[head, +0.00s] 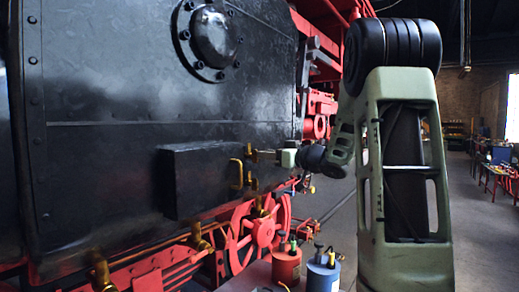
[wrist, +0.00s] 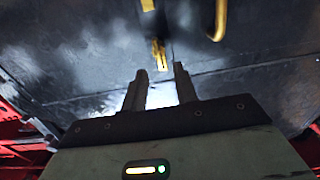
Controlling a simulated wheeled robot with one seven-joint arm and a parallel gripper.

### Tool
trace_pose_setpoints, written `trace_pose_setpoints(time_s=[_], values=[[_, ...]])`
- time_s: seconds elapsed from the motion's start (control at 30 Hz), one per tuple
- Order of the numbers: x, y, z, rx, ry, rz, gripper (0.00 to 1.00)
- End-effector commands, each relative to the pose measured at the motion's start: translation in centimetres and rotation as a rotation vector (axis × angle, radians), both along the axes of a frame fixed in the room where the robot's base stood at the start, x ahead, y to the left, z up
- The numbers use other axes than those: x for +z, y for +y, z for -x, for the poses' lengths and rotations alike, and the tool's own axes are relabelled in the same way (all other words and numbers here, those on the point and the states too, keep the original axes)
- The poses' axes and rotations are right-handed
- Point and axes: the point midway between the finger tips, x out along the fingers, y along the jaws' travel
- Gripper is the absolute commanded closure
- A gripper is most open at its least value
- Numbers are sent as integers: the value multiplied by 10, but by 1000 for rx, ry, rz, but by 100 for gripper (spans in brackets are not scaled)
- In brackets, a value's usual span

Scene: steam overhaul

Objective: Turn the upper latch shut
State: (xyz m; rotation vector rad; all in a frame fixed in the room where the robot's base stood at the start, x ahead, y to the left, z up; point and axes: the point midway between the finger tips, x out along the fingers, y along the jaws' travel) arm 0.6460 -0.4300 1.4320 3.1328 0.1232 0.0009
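A black box (head: 213,181) juts from the engine's side. The upper latch (head: 249,150), a small brass piece, is by its right edge; a lower brass latch (head: 254,184) is below it. A curved brass handle (head: 237,174) is on the box, left of the latches; it also shows in the wrist view (wrist: 219,20). My gripper (head: 264,155) is level with the upper latch, close on its right. In the wrist view its fingers (wrist: 160,71) are apart and empty, with the brass latch (wrist: 160,54) just beyond the gap between the tips. Contact is not visible.
The black engine side (head: 110,160) fills the left. Red wheels (head: 262,228) and brass fittings lie below the box. Red and blue cans (head: 286,264) stand low in front of my arm. Open floor (head: 475,225) lies to the right.

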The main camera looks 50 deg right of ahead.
Motion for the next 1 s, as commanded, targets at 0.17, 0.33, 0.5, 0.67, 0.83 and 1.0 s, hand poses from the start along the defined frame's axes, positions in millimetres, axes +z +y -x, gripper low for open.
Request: trace_pose_setpoints(time_s=[0.17, 0.33, 0.5, 0.67, 0.83, 1.0], values=[[1, 2, -26, 2, 1, -1, 71], [0, 3, -36, 0, 0, 0, 71], [0, 3, -38, 0, 1, 0, 71], [0, 3, -38, 0, 0, 0, 79], [0, 3, -38, 0, 1, 0, 100], [-1, 3, -38, 0, -1, 11, 100]])
